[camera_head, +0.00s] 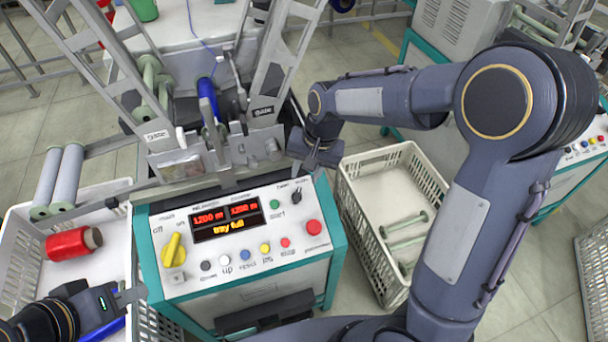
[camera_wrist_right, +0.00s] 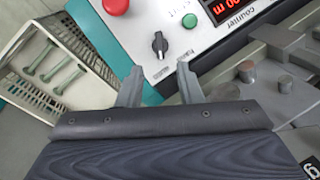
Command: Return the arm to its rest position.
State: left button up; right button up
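My right arm (camera_head: 470,235) comes in from the right and bends over the machine. My right gripper (camera_head: 316,158) is above the back right corner of the control panel (camera_head: 180,215), close to the black knob (camera_head: 297,195). In the right wrist view its two fingers (camera_wrist_right: 161,85) are spread with nothing between them. The panel and the black knob (camera_wrist_right: 160,43) lie beyond the fingertips. My left gripper (camera_head: 122,298) is at the lower left, over the white crate's edge. Its fingers are too small and overlapped to tell their state.
The panel display (camera_head: 227,218) reads "tray full". A white crate (camera_head: 392,165) with several pale green bobbins stands right of the panel. The left crate (camera_head: 22,262) holds a red spool (camera_head: 72,243). A blue bobbin (camera_head: 208,100) is at the winding head. Tiled floor shows beyond the right crate.

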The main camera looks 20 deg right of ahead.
dwell(0.4)
jog(key=s+d+r+n+t+p, duration=0.2)
jog(key=s+r+p, duration=0.4)
jog(key=s+r, duration=0.3)
jog(key=s+d+r+n+t+y+p, duration=0.1)
jog(key=s+r+p, duration=0.4)
jog(key=s+r, duration=0.5)
jog(key=s+d+t, duration=0.1)
jog(key=s+d, duration=0.1)
jog(key=shift+s+d+n+p, duration=0.3)
jog(key=shift+s+n+p, duration=0.1)
dwell(0.8)
